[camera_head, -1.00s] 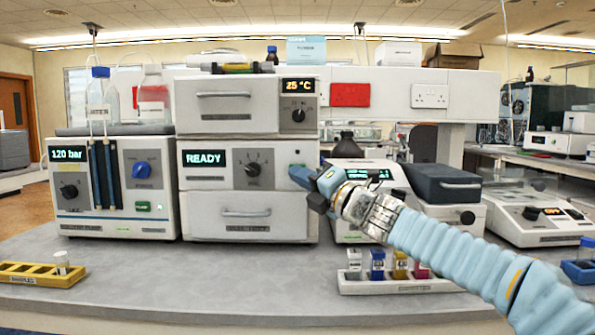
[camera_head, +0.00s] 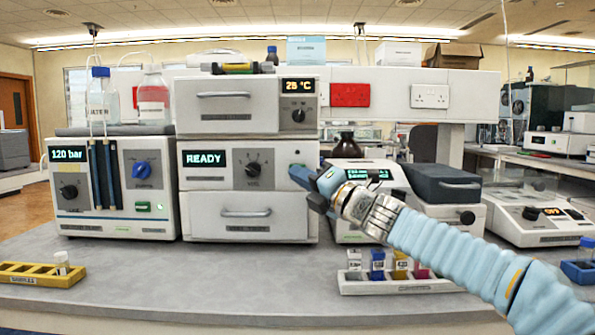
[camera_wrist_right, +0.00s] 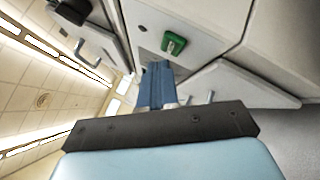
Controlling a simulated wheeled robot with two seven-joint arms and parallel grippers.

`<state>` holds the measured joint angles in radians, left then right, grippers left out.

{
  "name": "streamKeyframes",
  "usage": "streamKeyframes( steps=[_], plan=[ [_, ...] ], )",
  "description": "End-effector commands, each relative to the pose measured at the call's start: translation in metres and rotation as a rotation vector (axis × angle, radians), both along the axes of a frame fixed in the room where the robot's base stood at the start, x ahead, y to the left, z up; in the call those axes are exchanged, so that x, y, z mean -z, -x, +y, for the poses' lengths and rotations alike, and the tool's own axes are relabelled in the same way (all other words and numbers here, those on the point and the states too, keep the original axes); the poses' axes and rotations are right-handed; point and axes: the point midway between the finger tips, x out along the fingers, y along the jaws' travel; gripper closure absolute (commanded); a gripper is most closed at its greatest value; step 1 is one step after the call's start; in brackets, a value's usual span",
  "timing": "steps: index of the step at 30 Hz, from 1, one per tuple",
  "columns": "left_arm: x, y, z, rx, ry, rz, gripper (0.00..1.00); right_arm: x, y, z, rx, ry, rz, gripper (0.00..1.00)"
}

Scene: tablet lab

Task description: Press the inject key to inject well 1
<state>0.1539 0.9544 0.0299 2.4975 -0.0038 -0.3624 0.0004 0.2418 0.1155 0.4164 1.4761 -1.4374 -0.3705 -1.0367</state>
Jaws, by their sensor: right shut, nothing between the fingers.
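The instrument module with the lit READY display (camera_head: 205,159) and the dark selector knob (camera_head: 253,169) is in the middle of the bench. The small writing around the knob is unreadable. A green key (camera_wrist_right: 173,44) shows on a panel in the right wrist view, with no cover over it. My right gripper (camera_head: 295,174) is at the right edge of the READY module's face and hides the key in the head view. Its blue fingers, seen in the right wrist view (camera_wrist_right: 157,72), are shut and empty, with tips close to the key. I cannot tell whether they touch it. My left gripper is not in view.
Left of the module stands a unit reading 120 bar (camera_head: 66,155), with its own green key (camera_head: 143,207). A yellow rack (camera_head: 38,275) is at the left. The front middle bench is clear.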

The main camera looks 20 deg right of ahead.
Motion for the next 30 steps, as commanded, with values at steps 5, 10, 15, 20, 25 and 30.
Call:
streamKeyframes(
  steps=[5,10,15,20,25,30],
  plan=[
    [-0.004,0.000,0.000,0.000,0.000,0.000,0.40,-0.001,-0.006,-0.001,-0.001,0.000,0.001,1.00],
    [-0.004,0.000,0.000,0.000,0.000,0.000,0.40,-0.001,-0.007,-0.002,-0.001,0.000,-0.001,1.00],
    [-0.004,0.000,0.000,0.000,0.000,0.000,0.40,0.000,-0.007,-0.002,0.000,0.000,0.000,1.00],
    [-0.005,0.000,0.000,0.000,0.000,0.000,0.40,-0.001,-0.008,-0.002,0.000,0.000,0.000,1.00],
    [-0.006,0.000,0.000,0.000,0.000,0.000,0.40,-0.001,-0.010,-0.003,0.000,0.000,0.000,1.00],
    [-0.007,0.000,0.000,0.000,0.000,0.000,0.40,-0.001,-0.012,-0.004,0.000,0.000,0.000,1.00]
  ],
)
